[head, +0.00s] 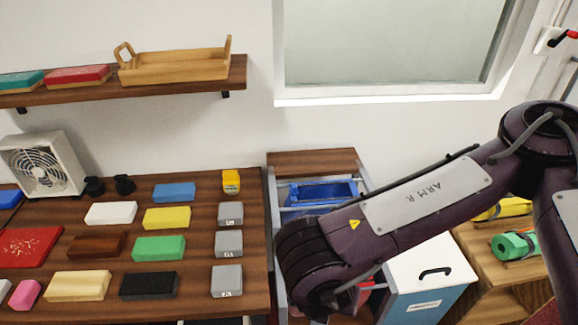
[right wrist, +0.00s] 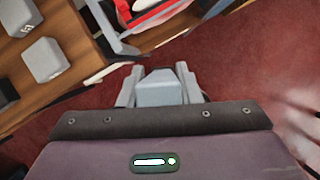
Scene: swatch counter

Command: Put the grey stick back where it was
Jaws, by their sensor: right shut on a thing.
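My right gripper (right wrist: 160,90) is shut on a pale grey stick (right wrist: 160,90), seen nearly end-on between the two fingers in the right wrist view. It is held over the dark red floor, beside the table edge. In the head view the gripper and stick are hidden behind or below my right arm. Several grey blocks stand in a column at the right side of the wooden table: a far one (head: 230,214), a middle one (head: 228,243) and a near one (head: 227,280). My left gripper is not in view.
The wooden table (head: 203,262) also bears white, yellow, green, blue, brown, cream and black blocks. A blue bin (head: 322,193) stands in a rack to its right, partly behind my arm. A white-topped cabinet (head: 430,262) and a wooden shelf with rolls (head: 515,245) stand farther right.

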